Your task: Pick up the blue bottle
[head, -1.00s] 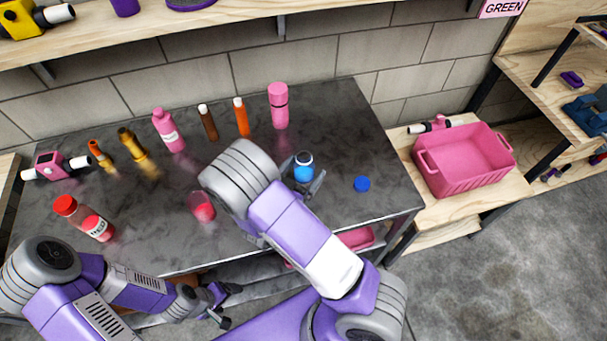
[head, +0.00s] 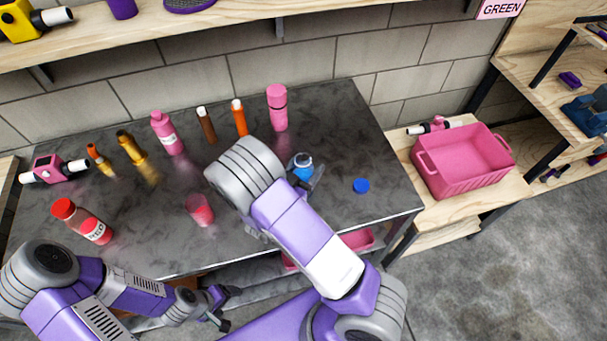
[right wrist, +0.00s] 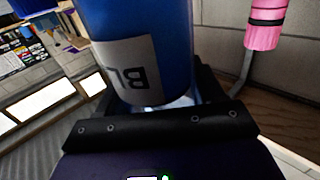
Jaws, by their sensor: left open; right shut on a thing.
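The blue bottle (head: 301,168) is on or just above the dark table's right half, partly hidden behind my right arm. In the right wrist view the bottle (right wrist: 150,45) fills the upper middle, with a pale label with dark letters, between the fingers. My right gripper (head: 312,176) is shut on it. In the right wrist view the gripper (right wrist: 165,110) has a dark finger on each side of the bottle. My left gripper (head: 226,308) is open and empty in front of the table's front edge.
A pink crate (head: 427,182) is on the right shelf.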

